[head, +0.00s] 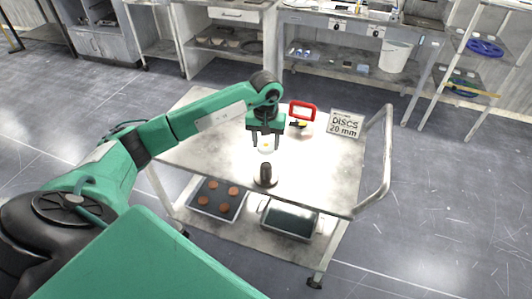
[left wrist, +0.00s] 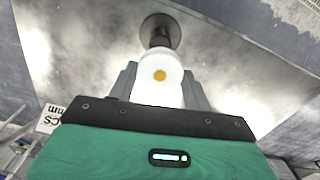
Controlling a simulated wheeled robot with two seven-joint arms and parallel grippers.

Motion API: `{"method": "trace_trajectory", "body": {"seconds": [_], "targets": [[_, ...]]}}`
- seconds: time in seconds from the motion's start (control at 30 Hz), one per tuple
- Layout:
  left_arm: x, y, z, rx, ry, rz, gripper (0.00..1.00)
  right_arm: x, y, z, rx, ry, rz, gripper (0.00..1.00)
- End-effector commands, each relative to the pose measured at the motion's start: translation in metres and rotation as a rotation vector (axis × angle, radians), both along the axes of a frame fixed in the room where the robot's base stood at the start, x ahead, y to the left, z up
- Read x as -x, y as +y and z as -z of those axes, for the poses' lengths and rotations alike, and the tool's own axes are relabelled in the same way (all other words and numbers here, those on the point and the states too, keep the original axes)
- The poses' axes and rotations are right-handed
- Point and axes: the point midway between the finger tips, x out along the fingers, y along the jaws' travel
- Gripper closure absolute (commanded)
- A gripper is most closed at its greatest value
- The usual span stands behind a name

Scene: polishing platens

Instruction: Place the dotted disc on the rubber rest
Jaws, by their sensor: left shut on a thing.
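The dotted disc (head: 265,149) is white with a yellow-orange dot. My left gripper (head: 266,142) is shut on it and holds it above the cart top. In the left wrist view the disc (left wrist: 157,94) sits between the two fingers of the left gripper (left wrist: 160,85), its dot facing the camera. A dark, short post on a round base (head: 265,176), which seems to be the rubber rest, stands on the cart just below the disc in the head view. It also shows beyond the disc in the left wrist view (left wrist: 160,32), partly hidden. My right gripper is not in view.
The cart top (head: 200,145) is mostly clear. A red-framed item (head: 302,109) and a "DISCS 20 mm" sign (head: 345,124) stand at its back right. A metal handle (head: 386,160) rises at the right end. Trays (head: 290,221) lie on the lower shelf.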

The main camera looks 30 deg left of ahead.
Motion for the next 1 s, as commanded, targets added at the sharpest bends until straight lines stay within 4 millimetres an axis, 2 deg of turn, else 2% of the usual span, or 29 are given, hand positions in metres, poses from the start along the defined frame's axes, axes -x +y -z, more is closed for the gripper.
{"method": "trace_trajectory", "body": {"seconds": [0.1,0.37,0.6,0.97,1.0], "targets": [[0.001,0.000,0.018,0.001,0.003,-0.001,0.75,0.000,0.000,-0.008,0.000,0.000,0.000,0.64],[0.001,-0.001,0.038,0.002,0.002,0.000,0.75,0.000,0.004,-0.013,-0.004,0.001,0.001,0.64],[0.000,0.000,0.070,0.000,0.001,-0.001,0.75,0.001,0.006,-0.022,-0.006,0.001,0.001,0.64],[0.000,0.000,0.075,0.000,-0.002,0.000,0.75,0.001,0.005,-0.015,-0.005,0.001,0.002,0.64],[0.000,0.000,0.073,0.001,-0.001,0.000,0.44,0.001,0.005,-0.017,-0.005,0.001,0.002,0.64]]}}
